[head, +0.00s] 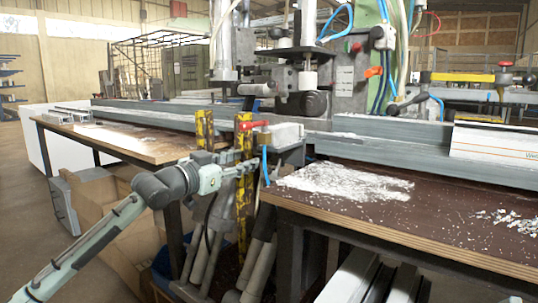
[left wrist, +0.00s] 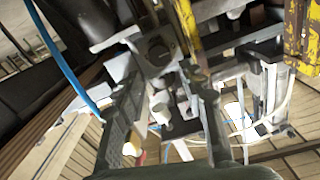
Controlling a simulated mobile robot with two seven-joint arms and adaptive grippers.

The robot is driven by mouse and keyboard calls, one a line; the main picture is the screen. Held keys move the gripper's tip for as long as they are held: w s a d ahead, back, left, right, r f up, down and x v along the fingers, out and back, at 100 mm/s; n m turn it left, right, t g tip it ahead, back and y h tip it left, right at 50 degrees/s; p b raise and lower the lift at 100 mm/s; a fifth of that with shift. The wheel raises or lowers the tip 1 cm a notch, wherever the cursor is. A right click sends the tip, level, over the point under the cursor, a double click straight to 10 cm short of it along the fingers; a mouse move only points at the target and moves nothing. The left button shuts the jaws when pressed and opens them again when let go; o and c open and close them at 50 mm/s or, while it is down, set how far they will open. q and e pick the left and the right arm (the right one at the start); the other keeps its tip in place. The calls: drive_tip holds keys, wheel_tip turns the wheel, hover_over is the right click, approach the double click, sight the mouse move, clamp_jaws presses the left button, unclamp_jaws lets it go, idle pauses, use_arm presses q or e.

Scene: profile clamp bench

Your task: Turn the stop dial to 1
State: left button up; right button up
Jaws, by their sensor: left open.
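My left gripper (head: 246,167) reaches in from the left, beside the yellow posts at the gap between the two benches. In the left wrist view its two dark fingers stand apart, with the gripper (left wrist: 172,80) open. Beyond the fingertips is a grey metal block with a dark round part (left wrist: 158,48). I cannot tell whether this is the stop dial, and no numbers can be read. In the head view I cannot make out the dial. My right gripper is not in view.
Worn yellow posts (head: 243,190) stand close to my gripper, with a red lever (head: 253,125) above. A blue hose (left wrist: 66,65) passes left of the fingers. The right bench (head: 440,215) carries pale shavings (head: 345,182). A long grey rail (head: 400,135) runs behind.

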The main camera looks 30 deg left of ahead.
sight(262, 153)
use_arm(q)
drive_tip(key=w, duration=0.7)
drive_tip(key=shift+d, duration=0.3)
